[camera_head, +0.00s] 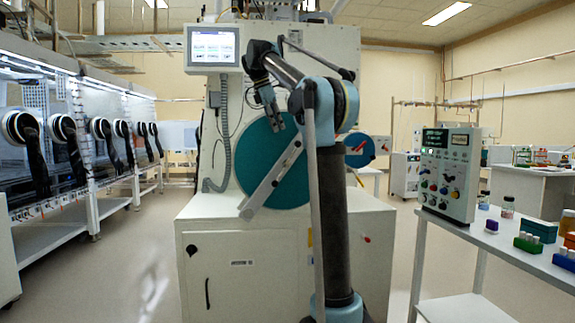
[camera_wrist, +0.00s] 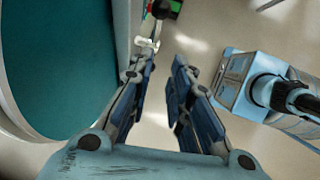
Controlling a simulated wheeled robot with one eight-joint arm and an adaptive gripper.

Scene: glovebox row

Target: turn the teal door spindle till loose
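The round teal door (camera_head: 252,158) is on the front of the white cabinet, with a pale bar (camera_head: 272,185) lying diagonally across it. A small dark spot shows near the bar's middle; I cannot tell whether it is the spindle. My gripper (camera_head: 277,124) points down in front of the door's upper part, above the bar's upper end. In the wrist view the teal door (camera_wrist: 58,65) fills the left side. There my gripper (camera_wrist: 162,70) is open, with only floor between its fingers. A small whitish part (camera_wrist: 147,44) shows beyond the left fingertip.
A screen (camera_head: 213,46) hangs above the door at left. A glovebox row (camera_head: 100,140) runs along the left. A control box (camera_head: 448,172) and several small racks and bottles stand on a bench at right. A blue disc (camera_head: 360,150) shows behind my arm. The left aisle floor is clear.

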